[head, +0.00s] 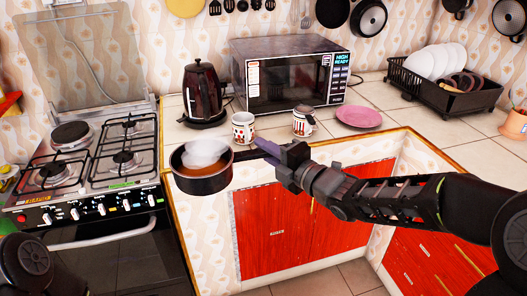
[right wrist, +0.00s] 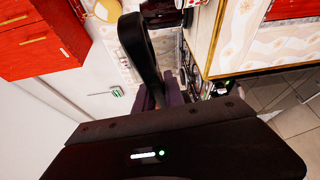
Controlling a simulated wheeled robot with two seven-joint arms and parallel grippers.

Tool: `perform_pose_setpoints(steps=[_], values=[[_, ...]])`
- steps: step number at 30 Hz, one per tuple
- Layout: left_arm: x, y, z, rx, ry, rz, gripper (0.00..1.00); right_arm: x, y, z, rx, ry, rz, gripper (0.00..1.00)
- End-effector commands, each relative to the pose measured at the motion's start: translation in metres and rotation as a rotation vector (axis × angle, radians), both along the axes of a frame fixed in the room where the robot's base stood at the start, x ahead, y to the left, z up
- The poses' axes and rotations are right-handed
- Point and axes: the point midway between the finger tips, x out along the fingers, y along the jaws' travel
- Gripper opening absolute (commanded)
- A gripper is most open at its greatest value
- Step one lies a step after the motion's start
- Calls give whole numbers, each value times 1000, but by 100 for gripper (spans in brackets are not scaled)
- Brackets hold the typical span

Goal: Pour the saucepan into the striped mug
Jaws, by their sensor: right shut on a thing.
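The dark saucepan (head: 205,184) is in the head view, held out in front of the counter edge beside the stove. It looks about level, with brown liquid and a pale whitish patch, perhaps steam, over it. My right gripper (head: 277,158) is shut on its handle, to the right of the pan. In the right wrist view a long dark bar, apparently the handle (right wrist: 142,50), rises from the jaws. One patterned mug (head: 243,128) stands upright just behind the pan. Another mug (head: 302,121), with what look like stripes, stands farther right. My left gripper is out of view.
A kettle (head: 202,92) and microwave (head: 291,75) stand behind the mugs. A pink plate (head: 358,117) lies right of them, and a dish rack (head: 444,95) farther right. The gas stove (head: 100,160) is at left. Counter tiles between mugs and plate are partly free.

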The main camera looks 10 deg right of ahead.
Motion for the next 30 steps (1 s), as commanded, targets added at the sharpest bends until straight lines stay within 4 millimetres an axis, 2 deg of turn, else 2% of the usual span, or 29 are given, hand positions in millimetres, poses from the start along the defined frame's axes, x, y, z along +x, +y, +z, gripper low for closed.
perform_pose_setpoints(steps=[8,11,15,18,21,25,30], values=[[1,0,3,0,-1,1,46,10,-8,-27,3,4,-123,0],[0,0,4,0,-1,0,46,14,-14,-50,4,7,-196,0],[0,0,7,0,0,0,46,12,-28,-102,3,13,-329,0],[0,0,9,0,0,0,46,8,-36,-130,2,9,-400,0],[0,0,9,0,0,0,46,2,-41,-150,3,7,-447,0],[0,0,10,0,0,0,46,-3,-45,-163,2,2,-482,0],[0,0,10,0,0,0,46,-5,-46,-167,3,-2,-495,0]])
